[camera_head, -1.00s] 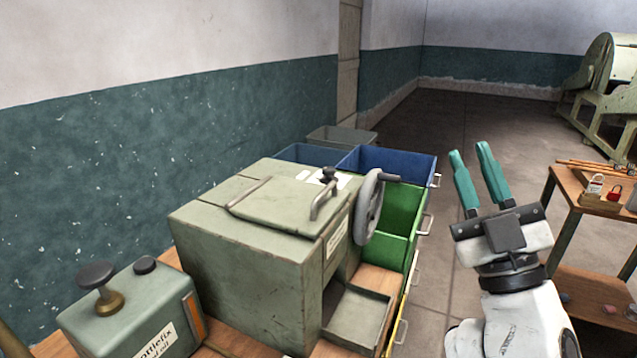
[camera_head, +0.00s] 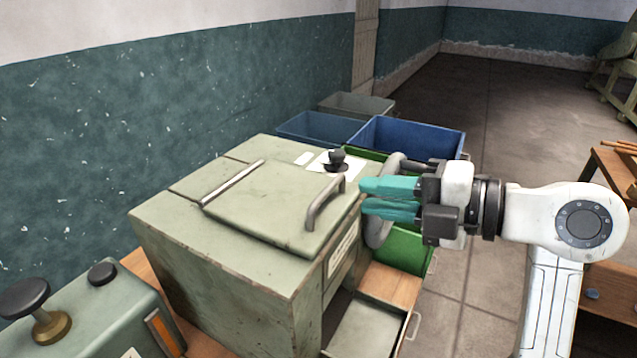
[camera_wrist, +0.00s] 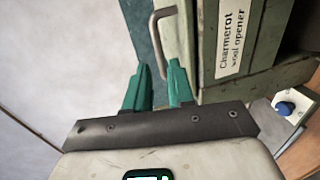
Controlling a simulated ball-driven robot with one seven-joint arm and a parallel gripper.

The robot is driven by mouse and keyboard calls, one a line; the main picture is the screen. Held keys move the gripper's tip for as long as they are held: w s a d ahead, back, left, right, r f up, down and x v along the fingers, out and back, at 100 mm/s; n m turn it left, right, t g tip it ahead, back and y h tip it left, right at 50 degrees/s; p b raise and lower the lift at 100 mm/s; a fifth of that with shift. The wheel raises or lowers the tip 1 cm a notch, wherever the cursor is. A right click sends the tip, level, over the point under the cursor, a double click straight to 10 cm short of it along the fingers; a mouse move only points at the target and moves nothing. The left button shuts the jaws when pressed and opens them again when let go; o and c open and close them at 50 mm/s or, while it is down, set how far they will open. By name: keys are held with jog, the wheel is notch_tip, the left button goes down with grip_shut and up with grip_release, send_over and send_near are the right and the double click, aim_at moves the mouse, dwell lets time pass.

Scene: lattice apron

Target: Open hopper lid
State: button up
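The hopper lid (camera_head: 268,205) is a flat grey-green panel lying shut on top of the grey-green wool opener machine (camera_head: 215,250). A bar-shaped handle (camera_head: 325,203) stands at the lid's right edge, and a long hinge rod (camera_head: 232,184) runs along its left edge. The handle also shows in the wrist view (camera_wrist: 158,35), ahead of the fingers. My gripper (camera_head: 364,197) has teal fingers pointing left at the handle, just right of it and apart from it. The fingers are parted with a gap between them (camera_wrist: 160,68) and hold nothing.
A handwheel (camera_head: 378,232) on the machine's right side is partly hidden behind my gripper. A black knob (camera_head: 337,160) stands on top behind the handle. Blue bins (camera_head: 415,137) and a green bin (camera_head: 404,250) sit beyond. An oil box (camera_head: 100,310) stands front left.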

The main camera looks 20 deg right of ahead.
aim_at(332, 191)
jog(key=x, duration=1)
jog(key=shift+p, duration=0.3)
jog(key=shift+c, duration=0.2)
jog(key=shift+s, duration=0.1)
grip_shut()
